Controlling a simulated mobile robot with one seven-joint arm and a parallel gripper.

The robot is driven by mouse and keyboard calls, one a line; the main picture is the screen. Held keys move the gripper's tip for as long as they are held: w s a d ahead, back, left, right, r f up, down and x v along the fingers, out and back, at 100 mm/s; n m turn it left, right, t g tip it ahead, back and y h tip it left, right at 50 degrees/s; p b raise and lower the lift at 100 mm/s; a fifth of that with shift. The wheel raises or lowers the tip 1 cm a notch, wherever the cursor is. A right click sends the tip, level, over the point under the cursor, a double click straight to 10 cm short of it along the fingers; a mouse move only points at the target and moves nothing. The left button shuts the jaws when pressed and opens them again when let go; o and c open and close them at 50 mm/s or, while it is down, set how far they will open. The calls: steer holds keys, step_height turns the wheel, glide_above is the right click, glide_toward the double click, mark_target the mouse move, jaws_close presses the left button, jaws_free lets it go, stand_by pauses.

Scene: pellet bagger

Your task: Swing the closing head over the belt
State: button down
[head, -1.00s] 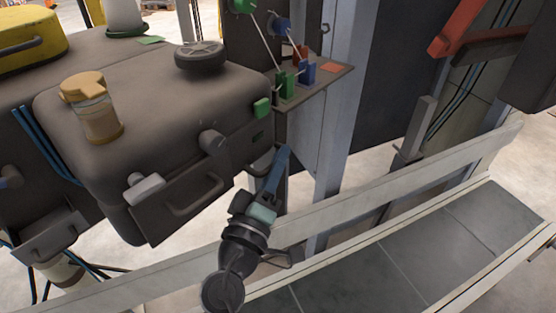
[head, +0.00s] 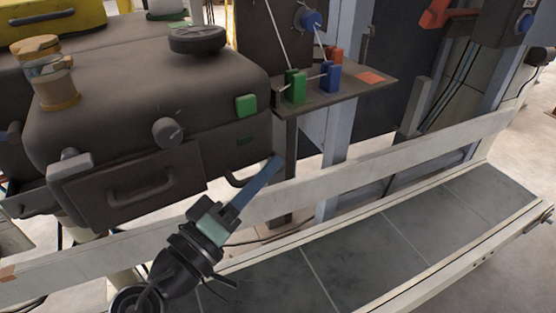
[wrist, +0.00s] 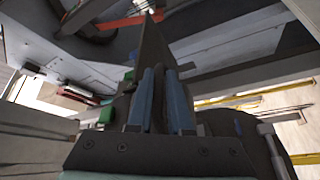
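A dark grey, box-shaped machine head (head: 110,100), which I take to be the closing head, fills the left of the head view. It has a round black cap, knobs and a front pull handle (head: 165,187). The belt (head: 365,250), dark grey plates between pale rails, runs across the lower right. No part of the head shows over it. My gripper (head: 277,160) points up and right, with blue fingers beside the head's lower right corner. In the wrist view the fingers (wrist: 164,75) stand slightly apart, with a dark wedge-shaped surface beyond them. Contact cannot be told.
A pale rail (head: 380,170) runs behind my gripper. A small shelf (head: 335,95) with green, blue and red thread guides stands right of the head, near a grey post (head: 345,150). A red-orange arm (head: 440,15) is at upper right.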

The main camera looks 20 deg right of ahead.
steer(key=s+a+m+g+h, duration=0.1)
steer(key=s+a+g, duration=0.1)
steer(key=s+a, duration=0.5)
steer(key=shift+a+r+m+g, duration=0.15)
steer(key=shift+a+m+g, duration=0.15)
steer(key=shift+a, duration=0.5)
steer(key=shift+s, duration=0.1)
steer(key=c, duration=0.9)
jaws_free()
steer(key=shift+s+a, duration=0.2)
steer(key=shift+s, duration=0.05)
steer(key=b+v, duration=0.1)
steer(key=v, duration=0.5)
steer(key=b+v, duration=0.1)
steer(key=v, duration=0.5)
steer(key=shift+a+f, duration=0.3)
steer(key=shift+a, duration=0.1)
